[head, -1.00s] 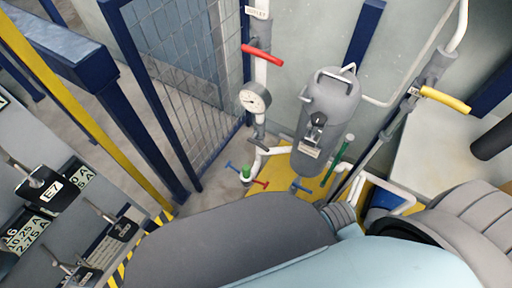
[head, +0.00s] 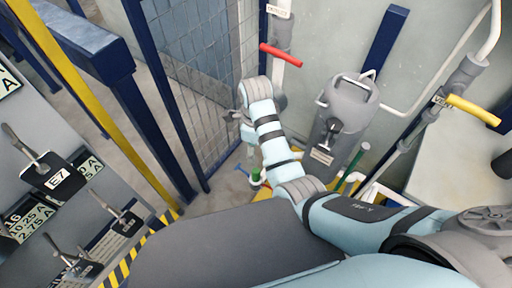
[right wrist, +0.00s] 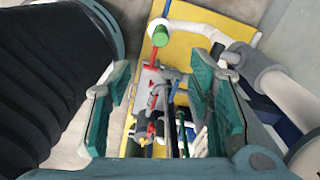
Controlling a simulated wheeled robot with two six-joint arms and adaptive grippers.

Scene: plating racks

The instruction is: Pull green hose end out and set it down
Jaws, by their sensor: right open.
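A long green tube (head: 354,164) stands tilted beside the grey cylinder in the head view. A short green piece (head: 256,176) shows near a blue handle by the yellow base. I cannot tell which one is the green hose end. My left gripper is not in view.
The grey cylinder (head: 340,115) stands against the wall. A red handle (head: 281,54) and yellow handle (head: 473,109) sit on pipes. A yellow base (right wrist: 205,35) lies below.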

